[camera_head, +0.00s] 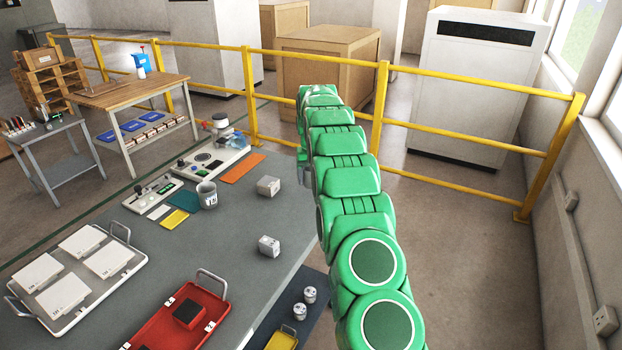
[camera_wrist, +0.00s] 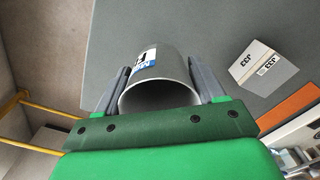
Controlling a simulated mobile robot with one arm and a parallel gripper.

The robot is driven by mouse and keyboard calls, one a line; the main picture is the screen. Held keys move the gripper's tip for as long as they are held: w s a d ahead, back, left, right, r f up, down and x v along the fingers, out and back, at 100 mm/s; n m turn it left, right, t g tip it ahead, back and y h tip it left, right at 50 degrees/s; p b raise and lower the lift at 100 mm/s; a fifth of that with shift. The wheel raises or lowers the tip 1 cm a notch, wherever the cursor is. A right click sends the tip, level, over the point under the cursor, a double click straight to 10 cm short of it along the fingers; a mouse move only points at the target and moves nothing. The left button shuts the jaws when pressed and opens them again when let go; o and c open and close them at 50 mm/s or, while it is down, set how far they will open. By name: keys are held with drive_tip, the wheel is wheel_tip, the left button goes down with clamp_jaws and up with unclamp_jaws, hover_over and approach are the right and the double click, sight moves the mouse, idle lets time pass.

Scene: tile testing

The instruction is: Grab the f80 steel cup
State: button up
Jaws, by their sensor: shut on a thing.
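A grey steel-looking cup (camera_wrist: 172,66) with a white and blue label is between the fingers of my gripper (camera_wrist: 158,76) in the wrist view. The gripper is shut on it, with one finger along each side and the open rim toward the wrist camera. The label is too partial to read as f80. In the head view my green arm hides the held cup and most of the gripper. Another grey cup (camera_head: 207,195) with a dark marking stands upright on the grey table (camera_head: 235,225).
Two small labelled blocks (camera_head: 268,186) (camera_head: 269,246) sit on the table; one shows in the wrist view (camera_wrist: 262,68). An orange tile (camera_head: 242,167), a red tray (camera_head: 187,316) and a white tray (camera_head: 75,275) lie there too. A yellow railing (camera_head: 440,142) stands beyond.

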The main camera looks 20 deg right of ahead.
drive_tip(key=s+a+r, duration=0.2)
drive_tip(key=s+r, duration=0.6)
drive_tip(key=s, duration=0.4)
drive_tip(key=shift+s+r, duration=0.25)
drive_tip(key=shift+s, duration=0.1)
